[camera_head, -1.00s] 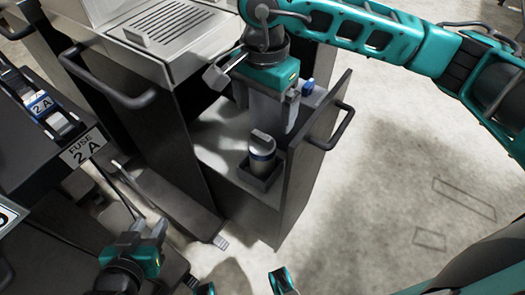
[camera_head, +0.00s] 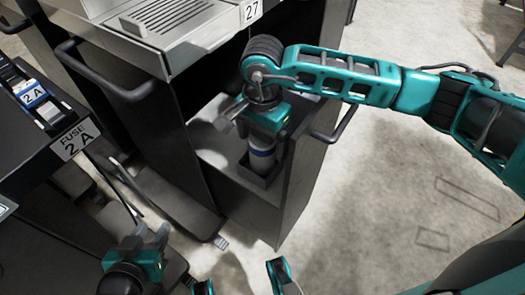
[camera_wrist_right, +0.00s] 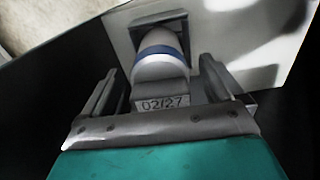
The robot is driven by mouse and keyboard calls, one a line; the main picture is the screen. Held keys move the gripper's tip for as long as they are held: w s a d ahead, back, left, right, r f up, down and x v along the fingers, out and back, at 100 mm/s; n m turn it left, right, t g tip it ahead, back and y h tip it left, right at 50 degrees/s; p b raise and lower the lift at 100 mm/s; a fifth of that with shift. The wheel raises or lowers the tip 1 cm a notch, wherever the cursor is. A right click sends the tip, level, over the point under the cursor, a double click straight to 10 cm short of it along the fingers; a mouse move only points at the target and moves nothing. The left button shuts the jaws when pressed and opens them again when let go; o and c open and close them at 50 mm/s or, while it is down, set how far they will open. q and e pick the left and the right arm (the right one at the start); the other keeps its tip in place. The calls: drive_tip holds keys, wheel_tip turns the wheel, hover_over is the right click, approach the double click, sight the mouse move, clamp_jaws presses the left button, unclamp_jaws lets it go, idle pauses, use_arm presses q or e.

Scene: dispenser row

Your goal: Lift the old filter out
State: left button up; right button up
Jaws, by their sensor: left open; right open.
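The filter (camera_head: 262,160) is a grey cylinder with a blue band. It stands upright in a square dark holder (camera_head: 262,180) inside the pulled-out drawer. In the right wrist view the filter (camera_wrist_right: 160,68) has a block on top marked "02/27". My right gripper (camera_head: 262,130) is right above it, open, and hides its top in the head view. In the wrist view its fingers lie on either side of the filter's top block, with visible gaps. My left gripper (camera_head: 151,234) is open and empty at the lower left, away from the drawer.
The drawer's tall front panel (camera_head: 300,185) with a dark handle (camera_head: 336,124) stands right of the filter. A machine with a grille (camera_head: 165,20) is behind. A fuse stand labelled "FUSE 2 A" (camera_head: 75,138) is at left. Floor at right is clear.

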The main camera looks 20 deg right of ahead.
drive_tip(key=shift+c, duration=0.3)
drive_tip(key=c, duration=0.3)
drive_tip(key=shift+r, duration=0.1)
drive_tip(key=c, duration=0.9)
drive_tip(key=shift+r, duration=0.15)
drive_tip(key=shift+c, duration=0.2)
wheel_tip(320, 180, up, 20)
drive_tip(key=p, duration=0.3)
drive_tip(key=shift+f, duration=0.2)
